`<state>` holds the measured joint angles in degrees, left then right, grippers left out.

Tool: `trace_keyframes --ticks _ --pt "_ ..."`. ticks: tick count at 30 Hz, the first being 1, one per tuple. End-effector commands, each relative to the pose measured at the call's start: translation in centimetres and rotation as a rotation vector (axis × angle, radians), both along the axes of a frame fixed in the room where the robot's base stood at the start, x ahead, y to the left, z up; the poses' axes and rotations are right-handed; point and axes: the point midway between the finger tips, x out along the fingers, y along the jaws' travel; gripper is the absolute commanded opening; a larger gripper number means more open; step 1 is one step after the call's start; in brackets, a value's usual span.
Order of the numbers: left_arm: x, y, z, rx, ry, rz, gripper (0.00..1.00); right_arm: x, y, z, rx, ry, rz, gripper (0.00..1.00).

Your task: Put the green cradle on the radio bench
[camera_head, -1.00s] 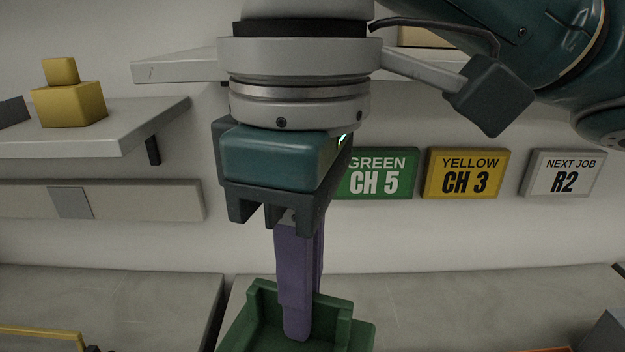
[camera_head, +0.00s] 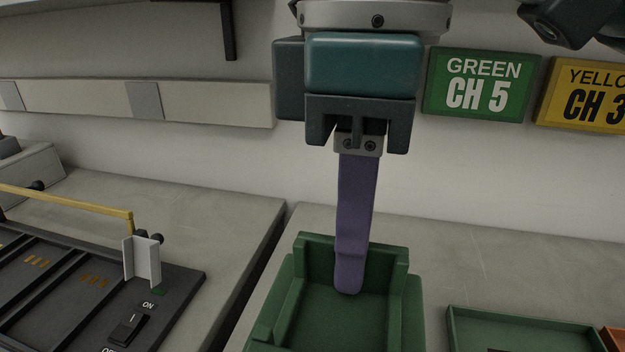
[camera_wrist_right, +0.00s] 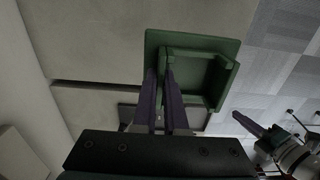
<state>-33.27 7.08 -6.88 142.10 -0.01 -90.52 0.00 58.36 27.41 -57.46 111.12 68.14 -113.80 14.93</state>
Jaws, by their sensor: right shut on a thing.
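The green cradle (camera_head: 335,320) is an open-topped box in the lower middle of the head view, cut off by the bottom edge. Two grey worktops show, left (camera_head: 190,205) and right (camera_head: 470,250), with a dark gap between. My left gripper (camera_wrist_right: 245,122) shows small in the wrist view; its opening is unclear.
A dark charging unit (camera_head: 165,290) with an ON switch and a yellow bar (camera_head: 75,202) is on the left worktop. A green tray (camera_head: 520,330) and an orange edge (camera_head: 614,338) are at right. The wall carries a green CH 5 sign (camera_head: 480,85).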

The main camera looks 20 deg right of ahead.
Motion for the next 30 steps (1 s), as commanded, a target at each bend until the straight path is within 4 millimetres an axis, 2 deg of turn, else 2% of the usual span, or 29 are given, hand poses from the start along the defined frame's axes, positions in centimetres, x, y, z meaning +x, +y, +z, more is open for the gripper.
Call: trace_keyframes --ticks 9,15,19,26,30 --pt "0.0 -0.2 -2.2 -0.008 -0.001 0.006 0.00 -0.1 -0.1 -7.8 0.000 0.001 -0.002 0.00" --pt "0.0 -0.2 -3.2 -0.008 -0.001 0.006 0.00 0.0 0.0 -12.0 0.001 0.000 -0.002 0.00" --pt "0.0 -0.2 -3.5 -0.008 -0.001 0.006 0.00 0.0 0.0 -13.6 0.002 -0.001 0.000 0.00" --pt "0.0 -0.1 -3.8 -0.004 -0.001 0.003 0.00 0.0 0.0 -14.7 0.002 -0.002 0.000 0.00" --pt "0.0 0.0 -4.4 0.000 -0.001 0.001 0.00 0.0 0.0 -16.5 0.002 -0.001 -0.001 0.00"
